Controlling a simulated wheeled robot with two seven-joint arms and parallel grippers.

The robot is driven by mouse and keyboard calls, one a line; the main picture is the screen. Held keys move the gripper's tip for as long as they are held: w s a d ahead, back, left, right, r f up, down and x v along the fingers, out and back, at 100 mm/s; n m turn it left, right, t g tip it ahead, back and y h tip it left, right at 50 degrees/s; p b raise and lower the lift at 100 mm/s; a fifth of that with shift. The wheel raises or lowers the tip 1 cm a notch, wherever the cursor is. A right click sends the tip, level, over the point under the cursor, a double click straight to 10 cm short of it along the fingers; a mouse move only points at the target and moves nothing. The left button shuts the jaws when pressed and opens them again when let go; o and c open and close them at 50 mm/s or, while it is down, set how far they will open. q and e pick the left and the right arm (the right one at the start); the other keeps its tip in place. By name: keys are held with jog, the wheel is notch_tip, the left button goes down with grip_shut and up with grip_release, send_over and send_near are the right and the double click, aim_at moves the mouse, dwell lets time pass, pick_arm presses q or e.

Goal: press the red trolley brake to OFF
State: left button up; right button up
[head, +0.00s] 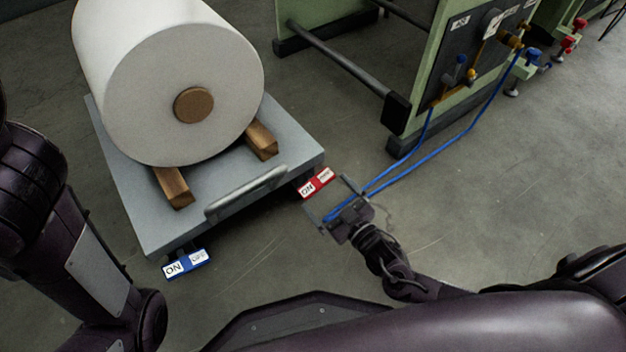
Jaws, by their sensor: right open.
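The red trolley brake (316,184) is a small red pedal at the right front corner of the grey trolley (140,205). It bears an ON label on its left part and a smaller label on its right part, too small to read surely. My right gripper (323,213) is open and empty, just in front of the red brake in the picture. I cannot tell whether it touches the brake. A blue brake (187,264) with ON and OFF labels sits at the trolley's left front corner. My left arm shows at the left edge, but its gripper is out of view.
A large white roll (160,80) rests on wooden chocks (174,188) on the trolley. The trolley has a grey handle (246,193) in front. A green machine (436,75) stands at the upper right, with blue hoses (440,141) running down towards my right gripper. The floor in front is clear.

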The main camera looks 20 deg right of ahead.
aim_at(316, 183)
jog(key=b+x, duration=0.2)
jog(key=x, duration=0.2)
jog(key=shift+w+f, duration=0.1)
jog(key=shift+f, duration=0.05)
jog(key=shift+w+a, duration=0.25)
jog(key=shift+w, duration=0.3)
